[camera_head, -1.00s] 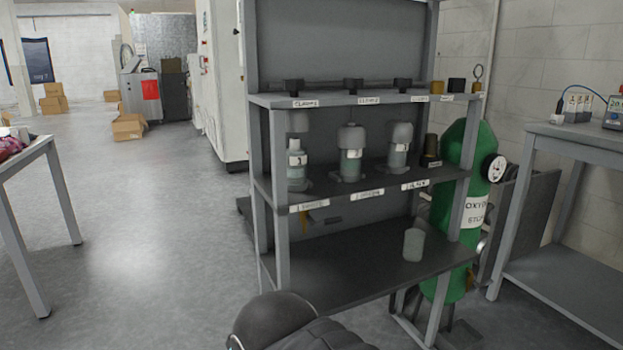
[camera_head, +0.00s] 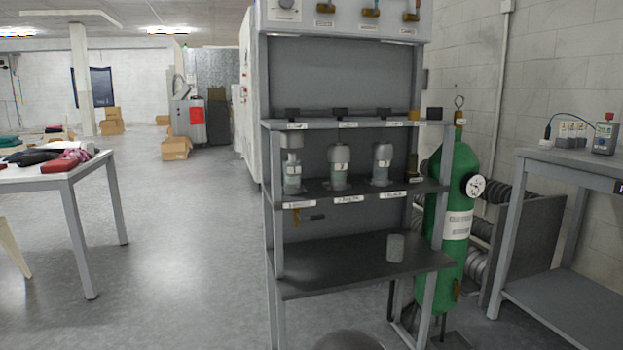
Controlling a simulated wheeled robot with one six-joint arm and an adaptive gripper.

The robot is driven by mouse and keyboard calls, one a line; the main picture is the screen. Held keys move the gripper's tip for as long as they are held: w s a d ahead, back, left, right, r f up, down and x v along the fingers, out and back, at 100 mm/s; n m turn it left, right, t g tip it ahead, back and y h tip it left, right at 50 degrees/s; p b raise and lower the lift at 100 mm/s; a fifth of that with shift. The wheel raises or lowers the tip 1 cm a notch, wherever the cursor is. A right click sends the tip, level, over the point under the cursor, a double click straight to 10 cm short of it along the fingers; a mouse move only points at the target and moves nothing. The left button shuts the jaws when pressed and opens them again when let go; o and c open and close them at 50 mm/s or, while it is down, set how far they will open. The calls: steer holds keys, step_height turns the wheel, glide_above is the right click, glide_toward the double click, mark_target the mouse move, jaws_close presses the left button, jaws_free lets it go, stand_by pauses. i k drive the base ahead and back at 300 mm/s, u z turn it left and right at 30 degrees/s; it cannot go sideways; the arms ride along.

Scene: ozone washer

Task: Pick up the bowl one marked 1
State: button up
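Bowl one (camera_head: 292,180) stands upright at the left end of the rack's middle shelf. It is a grey-green translucent bowl with a pale label; the 1 on it shows in the earlier frame but is too small to read now. It stands under a grey cap, and I cannot tell whether the two are joined. Two similar capped bowls stand to its right, a middle one (camera_head: 339,170) and a right one (camera_head: 381,165). My gripper is not in view. A dark rounded part at the bottom edge looks like my arm.
The grey rack (camera_head: 350,189) has a post just left of bowl one and a shelf above it. A loose cup (camera_head: 395,248) sits on the lower shelf. A green oxygen cylinder (camera_head: 447,225) stands right of the rack. A table (camera_head: 70,176) is at left; open floor lies between.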

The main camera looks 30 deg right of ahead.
mark_target(292, 173)
steer(key=z, duration=0.75)
steer(key=i, duration=1.5)
steer(key=z, duration=1.1)
steer(key=k, duration=1.1)
steer(key=u, duration=1.05)
steer(key=i, duration=0.15)
steer(key=z, duration=0.15)
